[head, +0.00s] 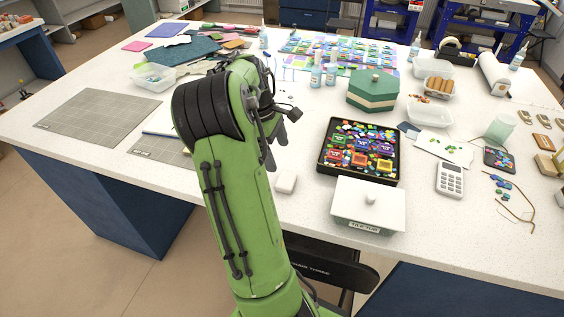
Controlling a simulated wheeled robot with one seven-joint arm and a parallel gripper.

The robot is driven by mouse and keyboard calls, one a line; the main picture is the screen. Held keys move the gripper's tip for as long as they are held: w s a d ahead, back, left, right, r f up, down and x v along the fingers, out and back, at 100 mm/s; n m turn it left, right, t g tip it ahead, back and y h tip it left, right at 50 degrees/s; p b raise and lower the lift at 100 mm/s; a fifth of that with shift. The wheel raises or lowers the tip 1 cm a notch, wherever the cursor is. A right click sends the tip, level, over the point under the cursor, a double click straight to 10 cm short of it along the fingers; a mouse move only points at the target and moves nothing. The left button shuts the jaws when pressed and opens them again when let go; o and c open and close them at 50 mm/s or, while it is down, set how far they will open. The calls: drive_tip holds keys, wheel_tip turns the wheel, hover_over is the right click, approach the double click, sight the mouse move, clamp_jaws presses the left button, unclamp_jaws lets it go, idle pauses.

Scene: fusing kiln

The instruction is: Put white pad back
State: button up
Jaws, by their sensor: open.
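A small white block with rounded edges (285,183), which looks like the white pad, lies on the white worktop (310,228) near its front edge. It is just right of my green arm and left of a white lidded box. My gripper (277,142) is above the worktop, beyond the pad in the picture, and partly hidden by my arm. Its jaws are open, and I see nothing held in them. The pad looks apart from the gripper.
A black tray of colourful pieces (325,166) stands right of the gripper, with the white lidded box (369,210) in front of it. A green hexagonal box (373,88) stands behind. Grey gridded mats (98,118) lie left. A dark chair (325,268) is at the front edge.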

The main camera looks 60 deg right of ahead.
drive_tip(key=w+a+r+t, duration=0.2)
drive_tip(key=a+r, duration=0.1)
drive_tip(key=a, duration=0.4)
drive_tip(key=w+a+r+m+t, duration=0.1)
drive_tip(key=w+a+r, duration=0.15)
drive_tip(key=a, duration=0.35)
drive_tip(key=w+a+r+t, duration=0.1)
drive_tip(key=a+r+t, duration=0.1)
drive_tip(key=a+r, duration=0.35)
drive_tip(key=s+a+f+t, duration=0.1)
drive_tip(key=s+a, duration=0.3)
drive_tip(key=a, duration=0.4)
drive_tip(key=s+a+t, duration=0.2)
drive_tip(key=s+a, duration=0.2)
drive_tip(key=a, duration=0.5)
drive_tip(key=shift+s+a+f+m+t+y, duration=0.25)
drive_tip(key=shift+s+f+m+t+y, duration=0.05)
drive_tip(key=shift+s+f+m+t, duration=0.1)
drive_tip(key=shift+d+r, duration=0.1)
